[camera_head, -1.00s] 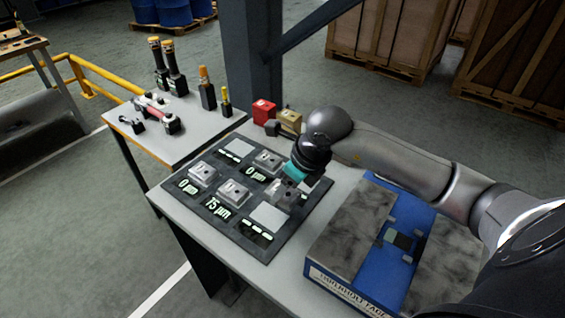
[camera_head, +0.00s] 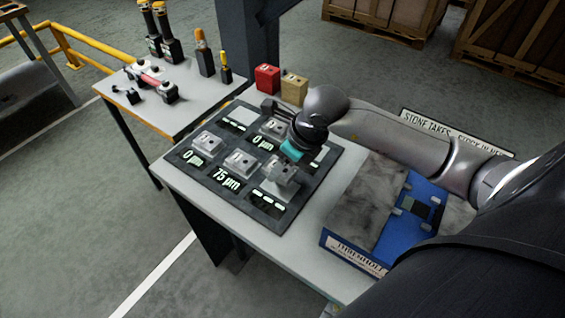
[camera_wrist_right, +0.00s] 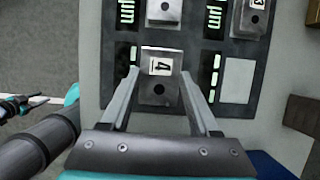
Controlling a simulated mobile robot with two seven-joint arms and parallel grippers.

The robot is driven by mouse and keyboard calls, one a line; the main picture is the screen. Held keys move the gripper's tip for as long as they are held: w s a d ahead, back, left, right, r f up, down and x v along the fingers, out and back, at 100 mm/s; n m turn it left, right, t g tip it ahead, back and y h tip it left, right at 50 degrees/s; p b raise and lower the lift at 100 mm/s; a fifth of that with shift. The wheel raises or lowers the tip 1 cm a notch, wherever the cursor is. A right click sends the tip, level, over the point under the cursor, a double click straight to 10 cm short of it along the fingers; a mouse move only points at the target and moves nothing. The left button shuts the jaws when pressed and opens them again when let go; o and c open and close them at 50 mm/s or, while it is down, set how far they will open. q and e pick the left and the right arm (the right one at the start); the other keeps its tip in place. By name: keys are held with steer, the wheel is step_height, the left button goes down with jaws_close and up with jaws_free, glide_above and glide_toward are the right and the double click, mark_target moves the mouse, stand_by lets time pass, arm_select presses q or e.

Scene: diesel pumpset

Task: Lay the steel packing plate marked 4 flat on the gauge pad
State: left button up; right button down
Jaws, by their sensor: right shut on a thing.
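The steel packing plate marked 4 (camera_wrist_right: 160,64) is a small grey block with a hole, lying between the two fingers of my right gripper (camera_wrist_right: 157,88). In the head view, my right gripper (camera_head: 285,166) is shut on this plate (camera_head: 283,176) over the front pad of the dark gauge board (camera_head: 225,185). The light pad (camera_head: 272,190) shows only partly under the plate. I cannot tell whether plate and pad touch. The readout (camera_head: 266,203) beside this pad shows dashes.
Other plates sit on the board, including one by the 75 µm readout (camera_head: 240,161). A bare pad (camera_wrist_right: 238,80) is beside mine. A red block (camera_head: 267,78) and a tan block (camera_head: 294,89) stand behind. A blue case (camera_head: 395,240) lies right.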

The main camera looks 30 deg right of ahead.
mark_target(282, 187)
step_height(282, 187, down, 3)
steer(key=b, duration=0.2)
steer(key=shift+w+f+b, duration=0.1)
steer(key=shift+f+b, duration=0.1)
steer(key=shift+b, duration=0.2)
steer(key=shift+f, duration=0.15)
steer(key=shift+b, duration=0.3)
steer(key=shift+f, duration=0.25)
stand_by(0.4)
steer(key=shift+f+b, duration=0.35)
steer(key=shift+b, duration=0.25)
steer(key=shift+f, duration=0.15)
